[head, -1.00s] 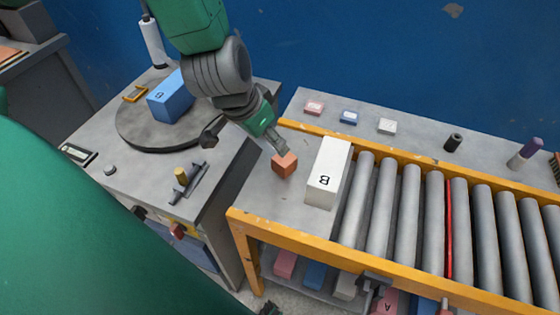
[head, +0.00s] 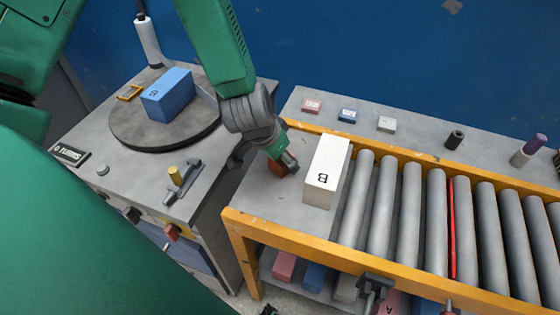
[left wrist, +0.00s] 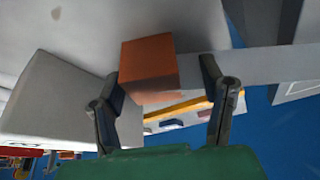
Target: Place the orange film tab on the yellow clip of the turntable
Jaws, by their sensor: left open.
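The orange film tab, a small orange block (head: 277,168), sits on the grey end plate of the roller conveyor and is partly hidden by my left gripper (head: 289,162) in the head view. In the left wrist view, the orange block (left wrist: 148,66) shows between and just beyond the fingertips of my open left gripper (left wrist: 159,77). I see no clear grip on it. The turntable (head: 135,133), a dark round disc, stands on the left cabinet. The yellow clip (head: 129,93) is at its back left edge, beside a blue block marked B. My right gripper is not in view.
A white block (head: 326,172) marked B stands just right of the orange block, close to my gripper. Conveyor rollers (head: 408,211) stretch to the right. A lever fixture with a yellow knob (head: 174,174) stands at the cabinet's front. The blue block (head: 167,94) takes up the turntable's back.

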